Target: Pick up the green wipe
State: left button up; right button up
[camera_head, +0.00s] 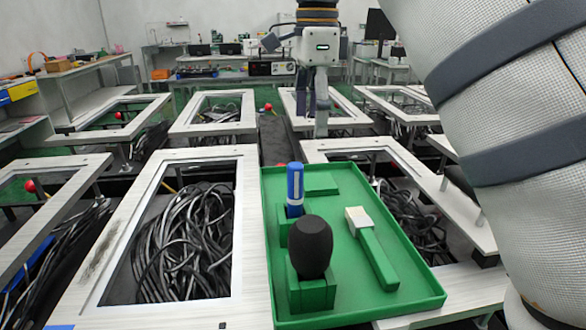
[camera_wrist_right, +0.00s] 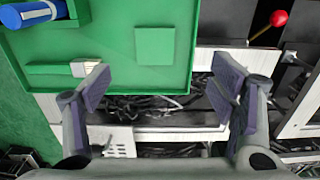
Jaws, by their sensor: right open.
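The green wipe (camera_head: 321,183) is a small flat green square lying at the far end of the green tray (camera_head: 421,297). In the right wrist view the wipe (camera_wrist_right: 155,46) lies flat near the tray's edge, ahead of the gap between my fingers. My right gripper (camera_head: 313,112) is beyond and above the tray's far edge in the head view. In the wrist view the right gripper (camera_wrist_right: 160,80) is open and empty, apart from the wipe. My left gripper is not in view.
The tray also holds a blue marker (camera_head: 295,188) upright, a black foam-topped object (camera_head: 310,247) in a green stand and a green-handled tool with a white head (camera_head: 372,247). White frames with black cables (camera_head: 185,240) surround the tray. A red ball (camera_wrist_right: 278,18) is on a lever.

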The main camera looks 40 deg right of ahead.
aim_at(315, 181)
jog(key=f, duration=0.7)
jog(key=s+f, duration=0.1)
jog(key=f, duration=0.2)
jog(key=shift+s+f+p, duration=0.1)
jog(key=shift+f+p, duration=0.1)
jog(key=shift+p, duration=0.15)
jog(key=shift+f, duration=0.35)
jog(key=c, duration=0.9)
